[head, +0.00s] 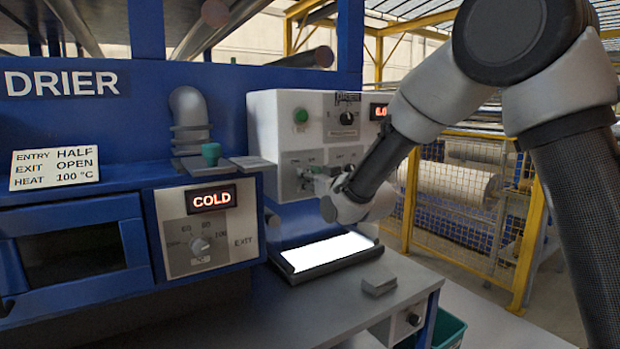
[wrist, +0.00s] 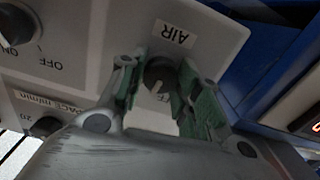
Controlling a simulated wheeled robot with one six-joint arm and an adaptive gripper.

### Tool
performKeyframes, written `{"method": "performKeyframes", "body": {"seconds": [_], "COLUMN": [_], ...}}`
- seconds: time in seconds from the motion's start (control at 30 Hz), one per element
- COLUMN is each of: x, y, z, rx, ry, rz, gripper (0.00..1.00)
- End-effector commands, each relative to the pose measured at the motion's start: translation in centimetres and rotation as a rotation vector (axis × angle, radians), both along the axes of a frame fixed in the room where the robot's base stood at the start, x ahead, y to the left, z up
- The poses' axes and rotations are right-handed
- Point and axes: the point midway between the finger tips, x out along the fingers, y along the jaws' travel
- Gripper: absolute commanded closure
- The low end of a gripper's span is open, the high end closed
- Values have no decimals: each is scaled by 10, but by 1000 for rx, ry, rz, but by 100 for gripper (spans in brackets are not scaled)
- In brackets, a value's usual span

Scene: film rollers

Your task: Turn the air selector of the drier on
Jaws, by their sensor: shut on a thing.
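The air selector (wrist: 158,72) is a dark round knob with a pale pointer mark, beside an upside-down AIR label (wrist: 175,33) in the wrist view. My gripper (wrist: 156,84) is shut on this knob, with a green-padded finger on either side of it. In the head view my gripper (head: 322,180) reaches the lower front of the white control box (head: 272,125), where it and my wrist hide the knob. The box stands at the right of the blue drier (head: 100,150).
The drier has a heat dial (head: 199,245) under a COLD display (head: 211,199) and a settings sign (head: 55,166). Other knobs (wrist: 16,24) lie close to my gripper. A lit plate (head: 327,251) and a small grey block (head: 379,286) are below. A yellow fence (head: 470,200) is behind.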

Motion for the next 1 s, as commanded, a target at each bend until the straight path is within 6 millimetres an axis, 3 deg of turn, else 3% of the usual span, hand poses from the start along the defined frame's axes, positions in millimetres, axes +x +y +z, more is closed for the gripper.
{"method": "performKeyframes", "body": {"seconds": [0.5, 1.0], "x": [0, 0], "y": [-1, -1], "z": [-1, -1], "rx": [271, 319], "ry": [185, 218], "rz": [0, -1], "gripper": [91, 91]}}
